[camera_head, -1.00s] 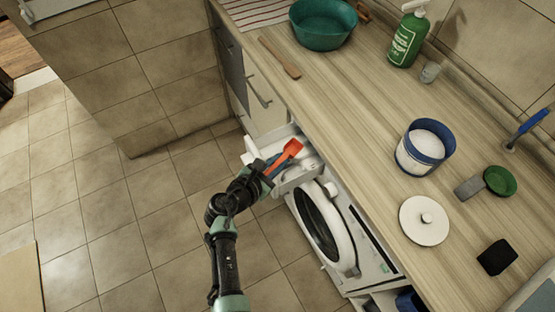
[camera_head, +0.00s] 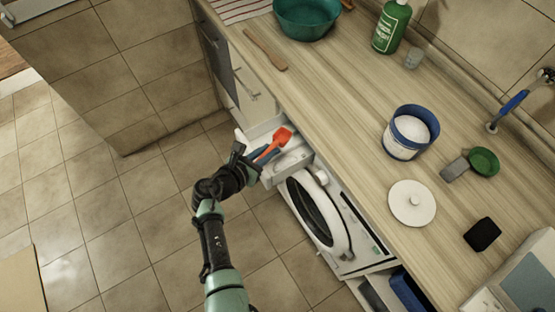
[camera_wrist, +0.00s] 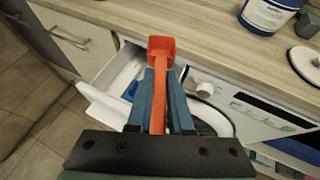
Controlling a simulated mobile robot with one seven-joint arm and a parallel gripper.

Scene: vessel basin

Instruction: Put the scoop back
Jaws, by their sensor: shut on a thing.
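My gripper (camera_head: 262,158) is shut on the handle of an orange-red scoop (camera_head: 282,136), above the front of an open white drawer (camera_head: 296,158). In the wrist view, the scoop's square bowl (camera_wrist: 162,47) points away from me and its handle lies between the blue fingers (camera_wrist: 160,100). The washing machine's drawer (camera_wrist: 112,103) is pulled out below, partly hidden by the fingers. An open blue-and-white tub (camera_head: 411,132) filled with white powder stands on the counter, and its white round lid (camera_head: 412,203) lies beside it.
The washing machine (camera_head: 325,220) sits under the wooden counter (camera_head: 340,120).

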